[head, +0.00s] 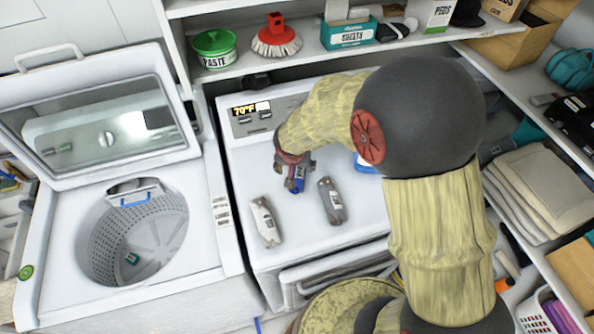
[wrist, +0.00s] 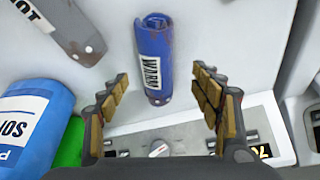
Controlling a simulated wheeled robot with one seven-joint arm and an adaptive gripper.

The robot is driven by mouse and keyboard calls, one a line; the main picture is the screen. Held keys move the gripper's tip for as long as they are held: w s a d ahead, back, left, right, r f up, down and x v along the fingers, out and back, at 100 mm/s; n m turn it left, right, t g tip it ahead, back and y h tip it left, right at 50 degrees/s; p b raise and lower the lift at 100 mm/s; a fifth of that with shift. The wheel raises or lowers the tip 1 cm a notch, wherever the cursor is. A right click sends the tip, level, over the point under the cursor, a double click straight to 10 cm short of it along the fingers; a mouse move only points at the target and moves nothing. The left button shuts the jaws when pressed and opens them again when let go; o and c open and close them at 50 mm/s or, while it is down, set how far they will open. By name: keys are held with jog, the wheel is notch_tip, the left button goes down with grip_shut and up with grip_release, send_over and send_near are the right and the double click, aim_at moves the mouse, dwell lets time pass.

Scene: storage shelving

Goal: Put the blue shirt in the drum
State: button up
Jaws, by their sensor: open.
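The blue shirt (wrist: 153,40) looks like a rolled blue bundle labelled WARM, lying on the white top of the right-hand machine. It shows partly under my gripper in the head view (head: 298,186). My gripper (head: 295,176) is low over it. In the wrist view my gripper (wrist: 160,84) is open, its fingers spread to either side of the bundle's near end, with clear gaps and no visible contact. The drum (head: 104,240) is in the left machine, its lid raised, with a small teal item (head: 132,258) at the bottom.
A pale bundle (head: 265,222) and a grey bundle (head: 331,200) lie left and right of the blue shirt. A control panel (head: 262,112) and shelf with a green tub (head: 214,48) are behind.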

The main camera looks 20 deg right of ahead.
aim_at(297, 169)
jog(key=shift+w+x, duration=0.1)
jog(key=shift+x, duration=1.05)
jog(key=shift+w+x, duration=0.15)
jog(key=shift+x, duration=1)
jog(key=shift+d+r, duration=0.1)
jog(key=shift+d, duration=0.1)
jog(key=shift+c, duration=0.2)
jog(key=c, duration=1.4)
jog(key=shift+r, duration=0.2)
